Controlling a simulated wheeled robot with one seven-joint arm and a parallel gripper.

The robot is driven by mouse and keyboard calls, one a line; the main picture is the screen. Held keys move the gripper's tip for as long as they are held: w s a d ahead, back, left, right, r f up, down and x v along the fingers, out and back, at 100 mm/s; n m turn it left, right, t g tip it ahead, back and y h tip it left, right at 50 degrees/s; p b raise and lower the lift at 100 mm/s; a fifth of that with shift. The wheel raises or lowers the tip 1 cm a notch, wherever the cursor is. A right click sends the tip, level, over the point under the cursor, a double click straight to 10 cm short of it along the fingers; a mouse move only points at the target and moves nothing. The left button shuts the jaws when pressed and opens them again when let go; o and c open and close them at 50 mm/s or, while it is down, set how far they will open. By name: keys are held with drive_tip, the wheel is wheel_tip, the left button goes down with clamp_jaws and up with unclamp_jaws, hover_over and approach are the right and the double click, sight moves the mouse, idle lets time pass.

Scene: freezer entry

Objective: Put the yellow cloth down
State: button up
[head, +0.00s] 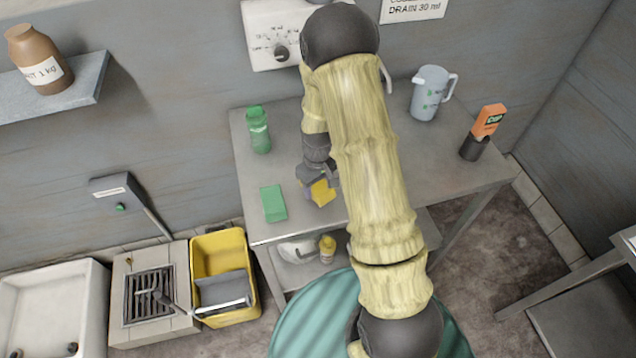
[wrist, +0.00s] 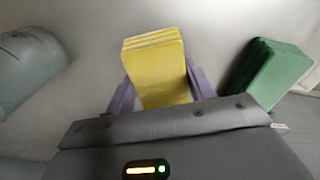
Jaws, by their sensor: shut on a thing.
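The yellow cloth (head: 321,192) is a folded block low over the grey table (head: 413,182), near its front left part. My gripper (head: 319,186) is shut on it from above. In the wrist view the yellow cloth (wrist: 156,68) sits between the two purple fingers of my gripper (wrist: 160,88). I cannot tell whether the cloth touches the tabletop. A green cloth (head: 273,203) lies on the table just left of it, and the green cloth also shows at the right of the wrist view (wrist: 267,72).
A green bottle (head: 259,131) stands behind on the table. A measuring jug (head: 428,95) and an orange carton in a dark holder (head: 487,122) stand at the right. Below left are a yellow bucket (head: 253,262), a floor drain (head: 150,295) and a white sink (head: 45,300). The table's front middle is partly hidden by my arm.

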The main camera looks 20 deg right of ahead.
sight(318, 184)
drive_tip(key=shift+f, duration=0.2)
drive_tip(key=o, duration=1)
drive_tip(key=shift+o, duration=0.2)
wheel_tip(318, 184, up, 12)
drive_tip(key=b, duration=0.2)
drive_tip(key=shift+r, duration=0.15)
drive_tip(key=s+r+m+t, duration=0.1)
drive_tip(key=s+r+m, duration=0.1)
drive_tip(key=s, duration=0.5)
drive_tip(key=s+r+m+t, duration=0.1)
drive_tip(key=s+r+m, duration=0.1)
drive_tip(key=s, duration=0.5)
drive_tip(key=shift+r+m+t, duration=0.3)
drive_tip(key=shift+r, duration=0.4)
drive_tip(key=shift+s, duration=0.1)
